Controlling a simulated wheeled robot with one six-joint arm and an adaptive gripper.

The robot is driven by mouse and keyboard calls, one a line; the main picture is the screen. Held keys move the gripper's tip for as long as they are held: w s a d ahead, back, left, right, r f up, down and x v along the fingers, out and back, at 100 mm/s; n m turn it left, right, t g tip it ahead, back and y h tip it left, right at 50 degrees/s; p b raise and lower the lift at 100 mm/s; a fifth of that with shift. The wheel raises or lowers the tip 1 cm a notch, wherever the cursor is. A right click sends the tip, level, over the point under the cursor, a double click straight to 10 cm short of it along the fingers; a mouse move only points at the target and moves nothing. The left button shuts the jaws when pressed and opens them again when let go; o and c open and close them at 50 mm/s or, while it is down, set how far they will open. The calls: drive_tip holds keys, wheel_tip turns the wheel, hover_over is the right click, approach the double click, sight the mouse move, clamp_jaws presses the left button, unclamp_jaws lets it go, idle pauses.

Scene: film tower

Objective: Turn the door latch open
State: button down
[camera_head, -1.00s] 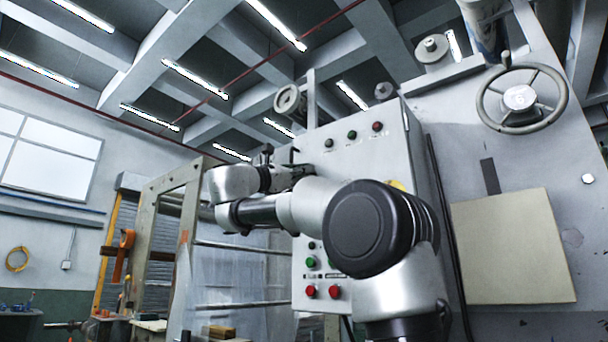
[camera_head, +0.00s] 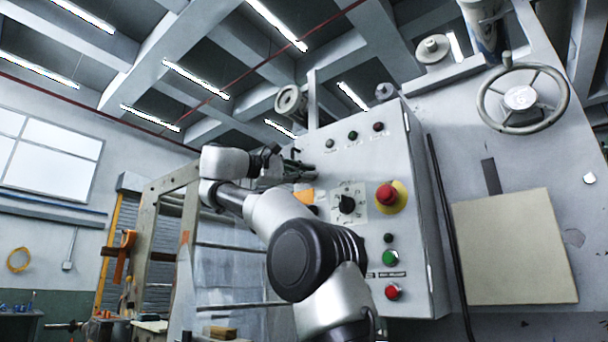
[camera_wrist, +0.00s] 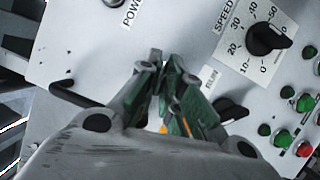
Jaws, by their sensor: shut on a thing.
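My gripper (camera_wrist: 158,62) is at the face of a grey control cabinet (camera_wrist: 85,50), its green and grey fingers closed close together. The latch between them is almost wholly hidden, so I cannot tell how far it is turned. A dark bent bar (camera_wrist: 72,96) shows left of the fingers in the wrist view and runs behind them; I cannot tell whether it is part of the latch. In the head view my gripper (camera_head: 300,170) is at the upper left of the cabinet front (camera_head: 365,160).
A black speed dial (camera_wrist: 266,39) and a smaller black knob (camera_wrist: 231,110) lie right of my fingers. A red stop button on a yellow base (camera_head: 389,195) and green and red buttons (camera_head: 391,258) are on the cabinet. A handwheel (camera_head: 521,98) is at upper right.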

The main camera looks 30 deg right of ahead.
drive_tip(key=shift+m+y, duration=0.4)
drive_tip(key=shift+m, duration=0.5)
drive_tip(key=c, duration=1.6)
unclamp_jaws()
